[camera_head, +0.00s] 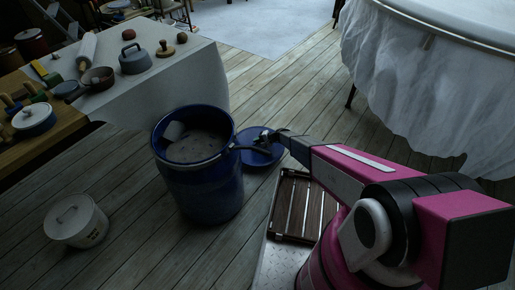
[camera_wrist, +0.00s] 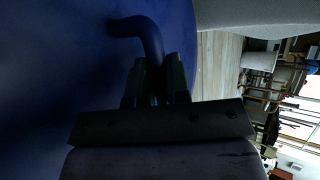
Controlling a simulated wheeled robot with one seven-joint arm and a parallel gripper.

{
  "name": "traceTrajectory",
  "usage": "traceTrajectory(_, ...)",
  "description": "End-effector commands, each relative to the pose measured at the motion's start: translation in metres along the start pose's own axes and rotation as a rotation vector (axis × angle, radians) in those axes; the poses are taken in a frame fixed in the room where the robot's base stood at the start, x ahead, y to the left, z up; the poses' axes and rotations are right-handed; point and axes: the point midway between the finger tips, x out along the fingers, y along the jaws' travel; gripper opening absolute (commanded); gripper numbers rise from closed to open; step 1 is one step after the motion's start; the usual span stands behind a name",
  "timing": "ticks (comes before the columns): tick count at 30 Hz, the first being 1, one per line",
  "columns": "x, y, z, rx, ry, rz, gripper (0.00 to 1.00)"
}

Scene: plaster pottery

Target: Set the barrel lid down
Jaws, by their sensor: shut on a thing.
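The barrel lid (camera_head: 258,154) is a round blue disc just right of the barrel in the head view. It fills the left of the wrist view (camera_wrist: 50,80). My gripper (camera_head: 266,137) is shut on the lid's bent blue handle, which shows between the fingers in the wrist view (camera_wrist: 152,80). The blue barrel (camera_head: 205,190) stands upright and open on the floor, with greyish material inside. I cannot tell whether the lid touches the floor or hangs above it.
A slatted wooden rack (camera_head: 292,205) lies right of the barrel, close to my arm. A white lidded bucket (camera_head: 77,222) stands on the floor at left. A table with pots (camera_head: 150,85) is behind left, and a cloth-covered round table (camera_head: 420,85) is at right. Plank floor behind the lid is clear.

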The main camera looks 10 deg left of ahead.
Motion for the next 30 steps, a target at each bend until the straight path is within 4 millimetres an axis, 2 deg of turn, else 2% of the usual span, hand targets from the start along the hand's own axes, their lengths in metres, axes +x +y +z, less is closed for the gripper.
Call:
traceTrajectory(12,0.025,0.040,-0.011,0.000,0.000,0.000,0.00)
traceTrajectory(22,0.025,0.041,-0.010,0.000,0.000,-0.001,0.00)
traceTrajectory(23,0.026,0.042,-0.011,0.000,0.000,0.001,0.20)
traceTrajectory(25,0.026,0.042,-0.011,0.000,0.000,0.000,0.42)
traceTrajectory(30,0.026,0.042,-0.011,0.000,0.001,0.001,0.42)
